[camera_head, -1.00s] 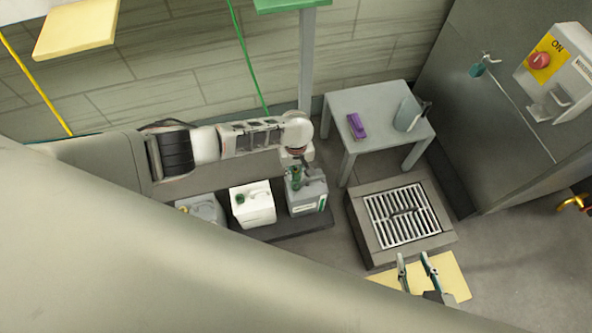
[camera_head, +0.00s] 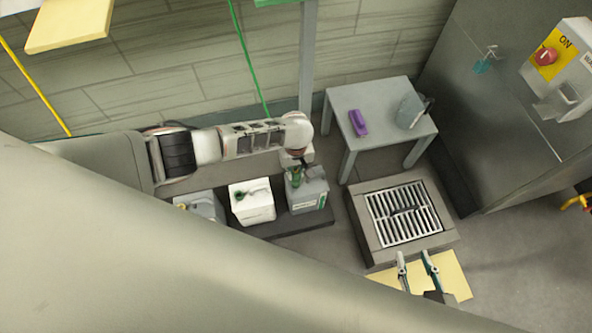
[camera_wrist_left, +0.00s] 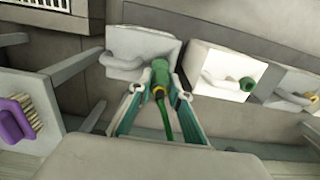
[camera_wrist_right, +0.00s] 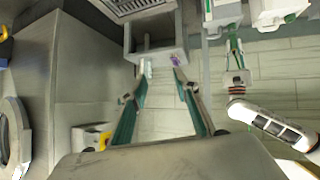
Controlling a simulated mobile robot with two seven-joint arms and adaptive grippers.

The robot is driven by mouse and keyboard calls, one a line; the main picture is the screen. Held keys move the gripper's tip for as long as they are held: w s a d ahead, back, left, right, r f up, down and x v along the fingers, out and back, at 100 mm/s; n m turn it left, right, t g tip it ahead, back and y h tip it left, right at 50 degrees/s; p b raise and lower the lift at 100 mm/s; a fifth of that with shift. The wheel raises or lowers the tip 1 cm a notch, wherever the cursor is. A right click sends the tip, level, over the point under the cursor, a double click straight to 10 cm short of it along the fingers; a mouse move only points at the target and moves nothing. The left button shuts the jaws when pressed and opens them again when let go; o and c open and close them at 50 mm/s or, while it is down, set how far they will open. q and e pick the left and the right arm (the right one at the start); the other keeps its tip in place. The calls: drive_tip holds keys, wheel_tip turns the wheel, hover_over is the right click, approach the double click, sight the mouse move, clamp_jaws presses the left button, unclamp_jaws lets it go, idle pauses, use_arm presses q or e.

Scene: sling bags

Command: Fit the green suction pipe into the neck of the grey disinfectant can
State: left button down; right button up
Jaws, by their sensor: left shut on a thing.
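The grey disinfectant can (camera_head: 307,196) stands at the right end of a row of cans on a dark low platform. It also shows in the left wrist view (camera_wrist_left: 126,62), with its handle on top. My left gripper (camera_head: 298,171) is over this can and shut on the green suction pipe (camera_wrist_left: 161,76). The pipe also shows in the head view (camera_head: 296,177), at the can's top. Whether its end is inside the neck or just above it, I cannot tell; the neck is hidden. My right gripper (camera_head: 414,258) is open and empty above a yellow board.
A white can (camera_head: 252,203) with a green-ended fitting stands left of the grey can. Another grey can (camera_head: 199,206) is partly hidden. A grey table (camera_head: 378,99) holds a purple brush (camera_head: 358,122) and a grey container (camera_head: 409,111). A floor grate (camera_head: 403,213) lies to the right.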

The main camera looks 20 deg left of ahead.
use_arm(q)
drive_tip(key=shift+f, duration=0.6)
use_arm(e)
drive_tip(key=shift+f, duration=0.15)
use_arm(q)
drive_tip(key=shift+f+b, duration=0.3)
drive_tip(key=shift+b, duration=0.1)
use_arm(e)
drive_tip(key=shift+a, duration=0.1)
use_arm(q)
drive_tip(key=shift+f, duration=0.15)
drive_tip(key=c, duration=1.8)
unclamp_jaws()
wheel_tip(320, 180, up, 12)
drive_tip(key=shift+r, duration=0.1)
